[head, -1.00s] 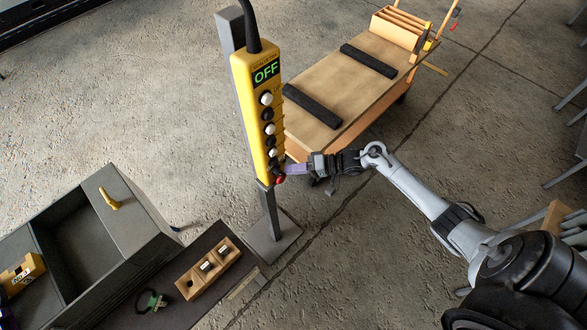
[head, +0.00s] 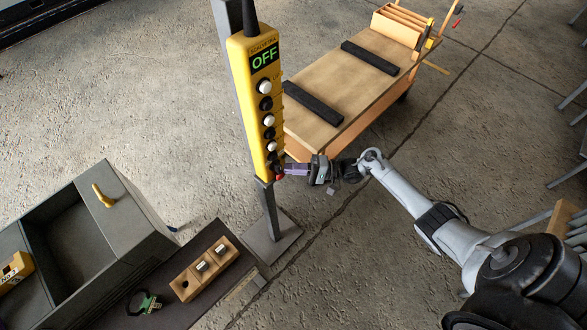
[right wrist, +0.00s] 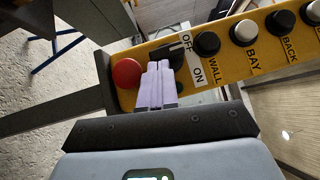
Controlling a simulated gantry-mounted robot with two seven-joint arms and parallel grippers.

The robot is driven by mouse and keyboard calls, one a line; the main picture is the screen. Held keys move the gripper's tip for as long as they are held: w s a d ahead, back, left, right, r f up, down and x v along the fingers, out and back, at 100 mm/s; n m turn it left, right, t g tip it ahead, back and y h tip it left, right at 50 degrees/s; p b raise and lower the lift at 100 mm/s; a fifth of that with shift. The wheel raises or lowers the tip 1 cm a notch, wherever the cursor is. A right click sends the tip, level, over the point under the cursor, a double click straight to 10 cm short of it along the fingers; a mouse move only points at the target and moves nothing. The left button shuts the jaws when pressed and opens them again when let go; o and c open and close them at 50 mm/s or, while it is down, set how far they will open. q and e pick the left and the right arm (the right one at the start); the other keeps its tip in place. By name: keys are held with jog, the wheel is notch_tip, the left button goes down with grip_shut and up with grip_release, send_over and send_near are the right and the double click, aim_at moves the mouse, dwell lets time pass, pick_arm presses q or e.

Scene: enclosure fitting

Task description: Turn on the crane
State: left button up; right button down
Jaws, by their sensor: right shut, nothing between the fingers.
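The yellow crane control pendant (head: 258,105) stands on a grey post, and its green display (head: 264,57) reads OFF. White and black buttons run down its face. The right wrist view shows a black rotary switch (right wrist: 168,52) beside an OFF/ON label (right wrist: 193,58), and a red button (right wrist: 127,73) to its left. My right gripper (head: 287,170) is at the pendant's lower end. Its pale purple fingers (right wrist: 158,72) are together and empty, with their tips at the switch's lower edge. I cannot tell whether they touch it. My left gripper is not in view.
A wooden-topped cart (head: 335,85) with black strips stands behind the pendant. A grey open box (head: 120,215) and a dark surface with a wooden block (head: 206,268) are at lower left. Open concrete floor (head: 130,110) lies left of the pendant.

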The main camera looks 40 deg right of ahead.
jog(key=shift+a+f+m+t+y+b, duration=0.15)
jog(key=shift+f+m+t+y+b, duration=0.15)
jog(key=shift+m+t+y+b, duration=0.4)
jog(key=shift+a+f+h, duration=0.15)
jog(key=shift+h, duration=0.15)
dwell(0.9)
dwell(0.4)
jog(key=w+d+b+v, duration=0.2)
jog(key=b+v, duration=0.2)
jog(key=v, duration=0.9)
dwell(0.3)
